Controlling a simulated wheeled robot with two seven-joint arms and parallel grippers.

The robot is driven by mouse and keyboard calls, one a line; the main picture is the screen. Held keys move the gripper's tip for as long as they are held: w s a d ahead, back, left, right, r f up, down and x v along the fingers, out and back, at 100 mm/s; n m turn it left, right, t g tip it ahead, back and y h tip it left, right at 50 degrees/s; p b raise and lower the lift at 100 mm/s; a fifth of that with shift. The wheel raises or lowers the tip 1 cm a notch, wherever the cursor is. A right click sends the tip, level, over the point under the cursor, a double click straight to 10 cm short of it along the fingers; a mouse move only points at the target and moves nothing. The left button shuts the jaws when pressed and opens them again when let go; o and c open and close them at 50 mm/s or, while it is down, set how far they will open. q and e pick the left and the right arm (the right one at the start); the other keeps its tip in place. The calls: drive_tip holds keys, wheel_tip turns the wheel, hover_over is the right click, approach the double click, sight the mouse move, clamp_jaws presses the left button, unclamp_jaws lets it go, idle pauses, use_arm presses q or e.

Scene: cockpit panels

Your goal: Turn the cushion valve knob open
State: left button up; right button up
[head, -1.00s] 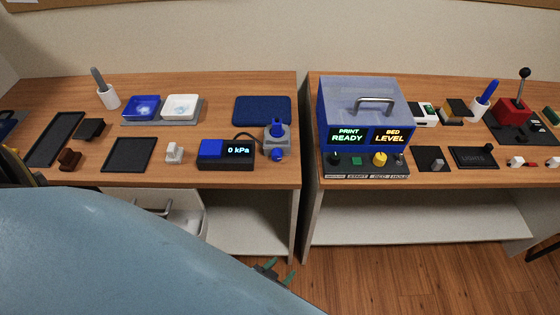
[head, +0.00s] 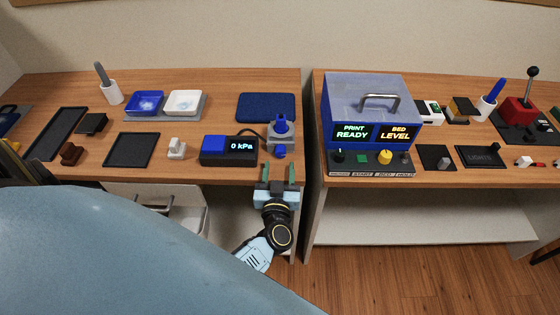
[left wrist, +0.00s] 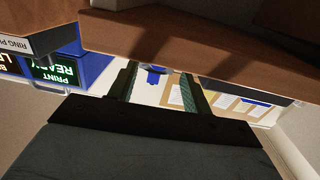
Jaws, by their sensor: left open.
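The cushion valve is a grey block (head: 290,137) near the front edge of the left desk, with a blue part (head: 281,124) on top and a small blue knob (head: 280,152) on its front. My left gripper (head: 278,173) is open and empty just in front of the desk edge, below and apart from the knob, its fingers pointing towards it. In the left wrist view, the open fingers (left wrist: 160,82) frame a small blue piece (left wrist: 154,77), which I cannot identify for certain. My right gripper is not in view.
A gauge box (head: 229,150) reading 0 kPa stands left of the valve; a dark blue cushion (head: 266,107) lies behind it. The blue printer box (head: 370,105) stands on the right desk (head: 445,178), across a narrow gap. The desk's front edge is close to my gripper.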

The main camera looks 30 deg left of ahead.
sight(280, 156)
use_arm(q)
drive_tip(key=shift+x, duration=1.75)
drive_tip(key=c, duration=1)
drive_tip(key=shift+o, duration=0.2)
drive_tip(key=shift+r+m+p, duration=0.25)
drive_tip(key=shift+m+p, duration=0.45)
drive_tip(key=shift+p, duration=0.35)
drive_tip(key=shift+f+m+p, duration=0.2)
drive_tip(key=shift+m+p, duration=0.3)
drive_tip(key=shift+p, duration=0.05)
